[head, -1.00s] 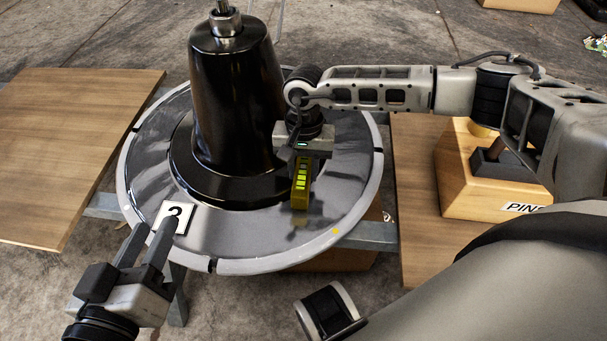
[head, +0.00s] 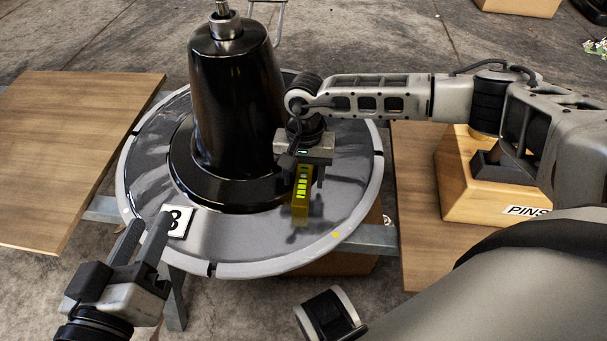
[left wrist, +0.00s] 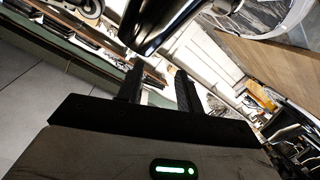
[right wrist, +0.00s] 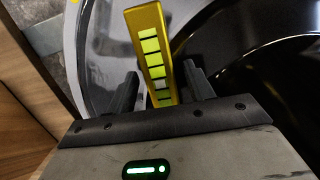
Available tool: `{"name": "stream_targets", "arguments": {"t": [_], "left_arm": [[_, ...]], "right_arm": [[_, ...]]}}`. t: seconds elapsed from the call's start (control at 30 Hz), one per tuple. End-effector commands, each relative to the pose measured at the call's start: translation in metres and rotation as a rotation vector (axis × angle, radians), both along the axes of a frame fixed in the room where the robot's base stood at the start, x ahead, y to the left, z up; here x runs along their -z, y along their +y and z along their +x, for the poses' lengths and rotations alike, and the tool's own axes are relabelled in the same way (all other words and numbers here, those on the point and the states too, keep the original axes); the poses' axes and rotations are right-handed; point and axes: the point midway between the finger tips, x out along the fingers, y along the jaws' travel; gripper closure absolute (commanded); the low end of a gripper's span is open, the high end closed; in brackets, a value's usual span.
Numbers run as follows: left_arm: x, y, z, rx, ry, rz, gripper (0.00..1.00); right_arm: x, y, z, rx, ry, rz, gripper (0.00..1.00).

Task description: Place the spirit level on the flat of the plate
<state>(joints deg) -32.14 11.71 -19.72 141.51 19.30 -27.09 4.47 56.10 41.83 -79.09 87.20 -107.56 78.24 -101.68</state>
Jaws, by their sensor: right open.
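The yellow spirit level (head: 301,200) is on the grey round plate (head: 345,215), to the right of the black column's foot. It also shows in the right wrist view (right wrist: 150,45), its near end between my fingers with a gap on each side. It appears to rest on the plate's flat ring. My right gripper (head: 310,180) is open around the level's near end, not clamped on it. My left gripper (head: 152,219) is open and empty by the plate's front left rim, overlapping a numbered card (head: 180,222) in the picture.
The glossy black column (head: 235,105) rises from the plate's middle, close to my right gripper. A wooden board (head: 75,145) lies left; another (head: 415,225) lies right, holding a wooden block labelled PINS (head: 465,200). Grey metal beams (head: 365,238) support the plate.

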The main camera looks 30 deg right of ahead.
Motion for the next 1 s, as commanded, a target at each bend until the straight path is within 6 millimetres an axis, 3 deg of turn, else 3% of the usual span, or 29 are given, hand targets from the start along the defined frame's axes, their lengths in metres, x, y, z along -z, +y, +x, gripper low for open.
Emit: {"name": "stream_targets", "arguments": {"t": [0.4,0.7,0.9,1.0], "left_arm": [[0.012,0.007,-0.004,-0.004,0.036,0.144,0.64],[0.011,0.01,-0.005,-0.005,0.064,0.202,0.64],[0.039,0.024,-0.008,-0.003,0.27,0.331,0.64],[0.052,0.029,-0.011,0.002,0.333,0.37,0.64]], "right_arm": [[-0.088,-0.006,0.01,0.001,-0.004,0.001,0.47],[-0.123,-0.005,0.009,-0.007,-0.008,-0.003,0.44],[-0.151,0.002,0.0,-0.016,-0.067,-0.043,0.44],[-0.154,0.001,-0.002,-0.005,-0.09,-0.06,0.44]]}}
